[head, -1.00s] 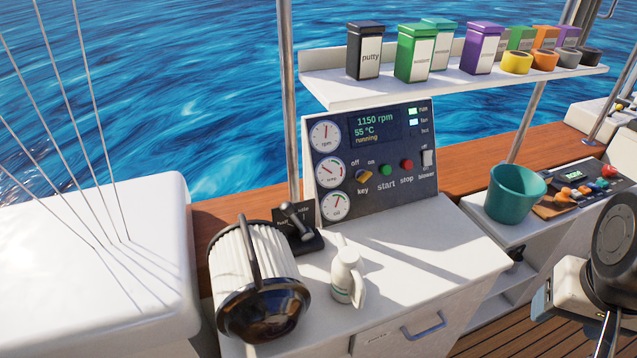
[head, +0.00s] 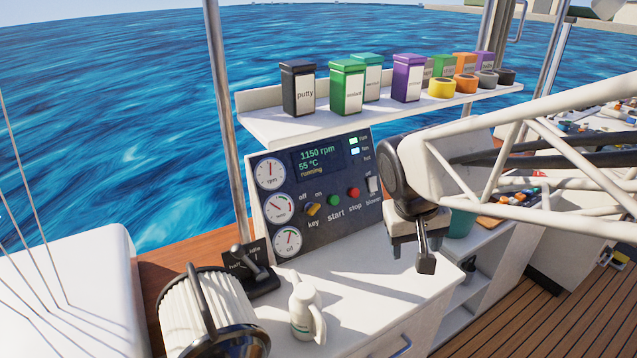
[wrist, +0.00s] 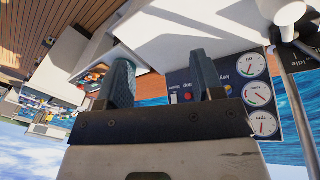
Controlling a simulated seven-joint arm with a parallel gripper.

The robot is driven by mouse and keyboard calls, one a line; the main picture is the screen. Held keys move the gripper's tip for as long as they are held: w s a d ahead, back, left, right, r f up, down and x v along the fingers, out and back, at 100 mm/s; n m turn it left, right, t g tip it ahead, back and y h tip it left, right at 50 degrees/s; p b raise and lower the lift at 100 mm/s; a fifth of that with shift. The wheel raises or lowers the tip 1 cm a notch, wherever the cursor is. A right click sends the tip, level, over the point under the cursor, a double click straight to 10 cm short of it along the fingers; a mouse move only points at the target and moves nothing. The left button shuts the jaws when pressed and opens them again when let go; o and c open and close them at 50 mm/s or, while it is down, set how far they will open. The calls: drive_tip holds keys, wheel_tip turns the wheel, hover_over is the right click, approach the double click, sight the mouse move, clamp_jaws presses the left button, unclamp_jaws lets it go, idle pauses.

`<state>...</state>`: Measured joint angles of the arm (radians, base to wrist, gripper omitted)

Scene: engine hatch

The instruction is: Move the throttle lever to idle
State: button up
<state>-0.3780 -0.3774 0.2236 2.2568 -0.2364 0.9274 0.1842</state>
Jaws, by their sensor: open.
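The throttle lever (head: 239,256) stands on a black base (head: 263,282) at the left front of the instrument panel. A black label plate with the word "idle" is behind it. The lever's knob leans up and to the left, away from the "idle" word. In the wrist view, the "idle" plate (wrist: 287,62) shows at the right edge. My gripper (head: 411,255) is above the right part of the white counter, right of the panel and well apart from the lever. Its two fingers (wrist: 160,68) are spread with nothing between them.
The panel (head: 325,215) reads 1150 rpm and running. A ribbed cylinder with a handle (head: 190,315) and a white jug (head: 302,318) stand close in front of the lever. A shelf (head: 300,122) with tins and tape overhangs the panel. The counter's middle is clear.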

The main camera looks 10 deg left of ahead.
drive_tip(key=w+a+f+n, duration=0.1)
drive_tip(key=w+a+f, duration=0.1)
drive_tip(key=a, duration=0.5)
drive_tip(key=w+a+f+n, duration=0.1)
drive_tip(key=w+a+f, duration=0.15)
drive_tip(key=a, duration=0.45)
drive_tip(key=n+h, duration=0.2)
drive_tip(key=n, duration=1.7)
approach(238, 250)
drive_tip(key=shift+t, duration=0.3)
drive_tip(key=x, duration=0.5)
drive_tip(key=shift+w+f, duration=0.25)
drive_tip(key=shift+w, duration=0.05)
drive_tip(key=shift+s+a+r, duration=0.15)
drive_tip(key=shift+s+a, duration=0.05)
drive_tip(key=shift+a, duration=0.3)
drive_tip(key=shift+x, duration=3.9)
